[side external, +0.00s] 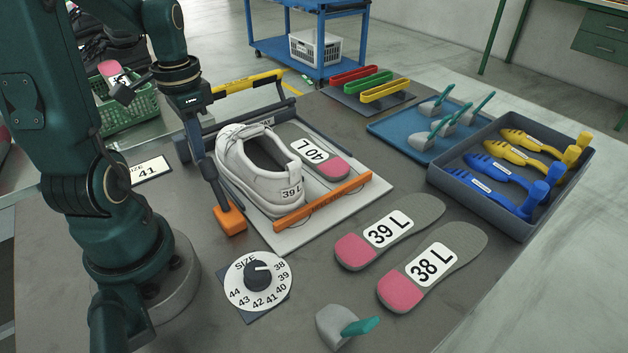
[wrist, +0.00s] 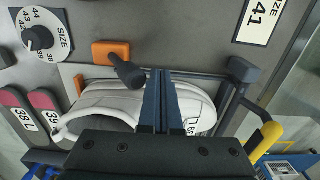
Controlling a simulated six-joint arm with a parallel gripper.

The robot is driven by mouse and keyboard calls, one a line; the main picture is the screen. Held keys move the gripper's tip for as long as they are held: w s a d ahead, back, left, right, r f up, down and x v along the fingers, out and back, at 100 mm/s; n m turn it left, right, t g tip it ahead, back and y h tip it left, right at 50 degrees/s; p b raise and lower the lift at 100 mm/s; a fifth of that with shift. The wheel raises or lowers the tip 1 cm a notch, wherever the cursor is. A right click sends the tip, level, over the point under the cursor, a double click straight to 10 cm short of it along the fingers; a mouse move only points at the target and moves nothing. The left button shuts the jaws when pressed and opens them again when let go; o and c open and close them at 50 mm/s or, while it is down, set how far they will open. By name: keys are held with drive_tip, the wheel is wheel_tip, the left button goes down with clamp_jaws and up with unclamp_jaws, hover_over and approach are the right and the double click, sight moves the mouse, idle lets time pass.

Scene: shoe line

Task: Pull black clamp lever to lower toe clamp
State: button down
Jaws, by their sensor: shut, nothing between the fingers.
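The black clamp lever (side external: 215,186) rises, leaning, from an orange block (side external: 230,218) at the near left of the shoe plate. Its dark rounded grip (wrist: 127,71) shows in the wrist view. My gripper (wrist: 158,74) is shut and empty, its blue fingertips just right of the grip there. In the side view my gripper (side external: 203,155) points down at the lever's upper end; I cannot tell whether they touch. The toe clamp, with a yellow bar (side external: 250,82) on dark arms, is raised beyond the shoe's toe. The white shoe (side external: 258,165) marked 39 L sits on the plate.
The size dial (side external: 258,278) and the 39 L (side external: 390,232) and 38 L (side external: 433,266) insoles lie in front. A grey tray (side external: 478,205) stands right.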

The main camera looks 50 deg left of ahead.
wheel_tip(320, 180, up, 8)
idle(0.9)
drive_tip(key=d+t, duration=0.5)
drive_tip(key=d, duration=1.1)
drive_tip(key=shift+w+t, duration=0.3)
drive_tip(key=shift+w, duration=0.05)
drive_tip(key=shift+f, duration=0.1)
